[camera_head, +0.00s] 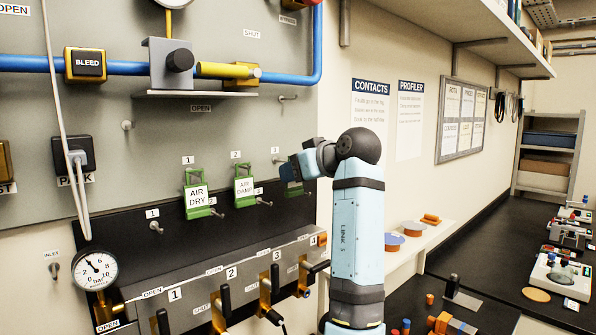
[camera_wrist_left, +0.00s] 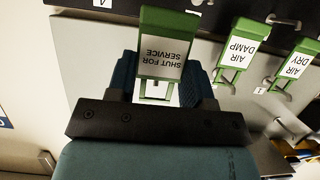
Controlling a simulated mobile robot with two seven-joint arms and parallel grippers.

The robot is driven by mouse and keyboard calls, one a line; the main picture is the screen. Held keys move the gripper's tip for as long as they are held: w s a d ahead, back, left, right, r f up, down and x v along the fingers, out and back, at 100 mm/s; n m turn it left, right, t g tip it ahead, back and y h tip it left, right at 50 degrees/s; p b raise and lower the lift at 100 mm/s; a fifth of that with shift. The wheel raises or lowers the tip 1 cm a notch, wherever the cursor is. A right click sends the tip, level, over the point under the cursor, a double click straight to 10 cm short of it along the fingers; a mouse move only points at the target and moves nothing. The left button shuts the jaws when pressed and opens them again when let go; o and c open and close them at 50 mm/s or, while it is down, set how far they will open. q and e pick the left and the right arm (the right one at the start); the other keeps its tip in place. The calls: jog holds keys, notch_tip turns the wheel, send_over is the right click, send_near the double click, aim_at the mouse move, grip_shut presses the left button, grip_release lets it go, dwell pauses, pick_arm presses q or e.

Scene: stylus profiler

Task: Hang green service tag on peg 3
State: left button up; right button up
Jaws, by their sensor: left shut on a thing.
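The green service tag (camera_wrist_left: 160,50), reading "SHUT FOR SERVICE", is between the blue fingers of my left gripper (camera_wrist_left: 163,82). In the head view the left gripper (camera_head: 291,172) is at the panel, right of the AIR DAMP tag (camera_head: 244,186); the held tag is mostly hidden there. The green AIR DRY tag (camera_head: 196,196) and AIR DAMP tag hang on upper pegs labelled 1 and 2. A lower row has peg 1 (camera_head: 157,228), peg 2 (camera_head: 218,212) and a third peg (camera_head: 265,202), all bare; the third label is hard to read. My right gripper is out of view.
Numbered valve levers on a rail (camera_head: 225,275) stand below the pegs, with a pressure gauge (camera_head: 96,269) at left. A blue pipe (camera_head: 125,68) runs above. A white shelf (camera_head: 415,243) with small parts and a dark bench (camera_head: 480,260) lie to the right.

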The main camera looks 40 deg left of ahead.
aim_at(275, 172)
pick_arm(q)
jog(key=shift+a, duration=0.2)
jog(key=shift+w+a, duration=0.15)
jog(key=shift+a, duration=1.65)
jog(key=shift+f, duration=0.4)
jog(key=o, duration=1.3)
jog(key=shift+d, duration=0.2)
